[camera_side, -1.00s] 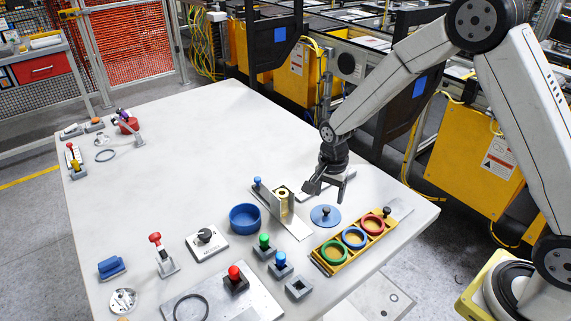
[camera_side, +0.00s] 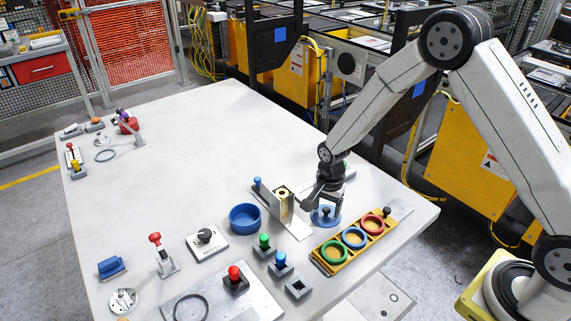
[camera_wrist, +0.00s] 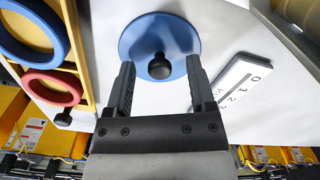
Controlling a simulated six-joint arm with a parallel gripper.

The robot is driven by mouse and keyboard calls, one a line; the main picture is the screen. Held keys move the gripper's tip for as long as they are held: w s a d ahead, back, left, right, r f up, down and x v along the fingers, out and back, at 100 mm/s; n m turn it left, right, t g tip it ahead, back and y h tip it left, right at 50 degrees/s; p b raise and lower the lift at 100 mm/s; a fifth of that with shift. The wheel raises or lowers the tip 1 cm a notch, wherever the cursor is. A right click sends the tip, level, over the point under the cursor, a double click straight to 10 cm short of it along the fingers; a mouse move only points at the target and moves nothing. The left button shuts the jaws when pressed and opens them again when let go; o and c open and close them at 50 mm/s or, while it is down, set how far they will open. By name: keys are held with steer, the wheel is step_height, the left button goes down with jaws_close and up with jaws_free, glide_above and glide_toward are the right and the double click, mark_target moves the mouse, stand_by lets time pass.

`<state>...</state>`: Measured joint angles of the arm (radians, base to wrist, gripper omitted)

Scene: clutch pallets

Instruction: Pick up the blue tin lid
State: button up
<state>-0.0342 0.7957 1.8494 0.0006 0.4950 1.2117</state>
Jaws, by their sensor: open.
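The blue tin lid (camera_side: 324,221) is a flat blue disc with a black knob in its middle, lying on the white table. In the wrist view the lid (camera_wrist: 137,34) is at top centre, its black knob (camera_wrist: 159,66) standing between the fingers. My gripper (camera_side: 320,202) is open and points down just above the lid. In the wrist view my gripper (camera_wrist: 160,72) has one finger on each side of the knob, with a gap on both sides. In the side view the gripper partly hides the lid and its knob.
A yellow tray (camera_side: 318,256) with green, blue and red rings is beside the lid. A metal bracket with a brass cylinder (camera_side: 284,205) stands close on the left of the gripper. A blue bowl (camera_side: 245,217) is further left. The table's far half is mostly clear.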

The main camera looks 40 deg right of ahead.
stand_by(0.3)
jaws_close()
steer(key=shift+r, duration=0.15)
steer(key=shift+r, duration=0.8)
steer(key=s+r, duration=1.1)
steer(key=s, duration=0.3)
steer(key=shift+d, duration=0.2)
